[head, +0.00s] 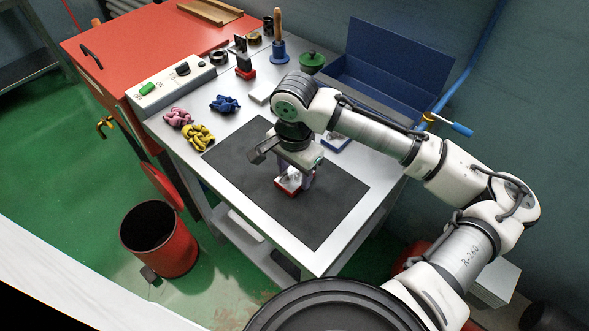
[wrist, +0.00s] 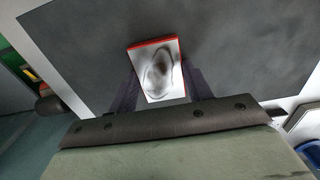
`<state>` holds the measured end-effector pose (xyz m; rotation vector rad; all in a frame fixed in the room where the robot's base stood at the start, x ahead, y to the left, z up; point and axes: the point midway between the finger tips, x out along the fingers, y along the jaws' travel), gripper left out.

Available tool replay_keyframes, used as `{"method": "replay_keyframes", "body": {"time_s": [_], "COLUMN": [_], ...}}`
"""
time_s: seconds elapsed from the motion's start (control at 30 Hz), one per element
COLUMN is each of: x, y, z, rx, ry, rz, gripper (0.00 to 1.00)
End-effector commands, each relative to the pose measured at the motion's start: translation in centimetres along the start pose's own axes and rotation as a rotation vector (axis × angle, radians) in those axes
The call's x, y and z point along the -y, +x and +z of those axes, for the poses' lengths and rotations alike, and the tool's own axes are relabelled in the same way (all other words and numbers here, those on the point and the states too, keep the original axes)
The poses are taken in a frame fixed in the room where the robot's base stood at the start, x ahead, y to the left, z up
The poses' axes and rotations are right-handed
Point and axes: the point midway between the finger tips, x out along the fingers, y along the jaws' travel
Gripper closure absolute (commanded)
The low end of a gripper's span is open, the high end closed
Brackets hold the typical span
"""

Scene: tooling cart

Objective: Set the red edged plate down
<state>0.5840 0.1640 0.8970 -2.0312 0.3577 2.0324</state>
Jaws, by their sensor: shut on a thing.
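The red edged plate (head: 288,184) is a small block with a bright, grey-smudged top and a red edge; in the wrist view (wrist: 158,72) its red edge faces away from my gripper. My gripper (head: 296,181) points down and is shut on the plate, with one dark finger on each side of it in the wrist view (wrist: 163,88). The plate is over the middle of the dark mat (head: 328,206), low or on it; I cannot tell whether it touches. My gripper partly hides it in the head view.
The mat around the plate is bare. Pink (head: 178,117), yellow (head: 198,136) and blue (head: 225,103) knotted bundles lie to its left. A blue-edged block (head: 335,143) is behind my gripper. A blue open box (head: 385,80) stands at the back right.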

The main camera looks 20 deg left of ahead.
Motion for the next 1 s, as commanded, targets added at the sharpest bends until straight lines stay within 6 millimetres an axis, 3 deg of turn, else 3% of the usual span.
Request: {"method": "replay_keyframes", "body": {"time_s": [0.07,0.1,0.23,0.63,0.77,1.0], "x": [0.0,0.0,0.0,0.1,0.1,0.1], "y": [0.3,0.2,0.2,-0.6,-2.7,-8.0], "z": [0.0,0.0,0.0,0.0,0.0,0.0], "rx": [0.001,0.001,0.0,-0.001,-0.002,-0.003], "ry": [0.0,0.0,0.0,0.0,-0.002,-0.001], "rz": [-0.001,0.0,0.0,-0.001,-0.002,-0.001], "gripper": [0.92,0.45,0.29,0.29,0.29,0.29]}}
